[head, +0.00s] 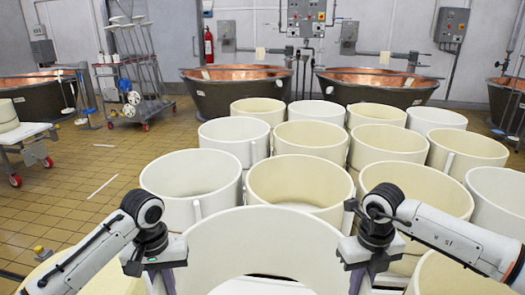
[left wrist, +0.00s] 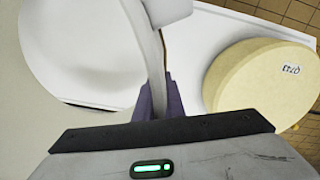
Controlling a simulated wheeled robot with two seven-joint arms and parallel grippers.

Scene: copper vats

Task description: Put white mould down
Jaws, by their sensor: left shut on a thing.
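A large white mould (head: 262,235) is at the bottom middle of the head view, in front of the other moulds. Its near part is cut off by the frame. My left gripper (head: 163,283) is at its left side. In the left wrist view the purple fingers (left wrist: 158,100) are shut on the mould's thin white wall (left wrist: 152,50). My right gripper (head: 362,284) is at the mould's right side, pointing down. Its fingertips are partly cut off, so its grip is unclear. What lies under the mould is mostly hidden.
Several cream and white moulds (head: 300,185) stand close together ahead and to the right. A yellow cheese wheel (left wrist: 262,78) with a label lies beside the held mould. Copper vats (head: 237,95) stand behind. Tiled floor (head: 85,185) is open at left, near a wheeled rack (head: 140,75).

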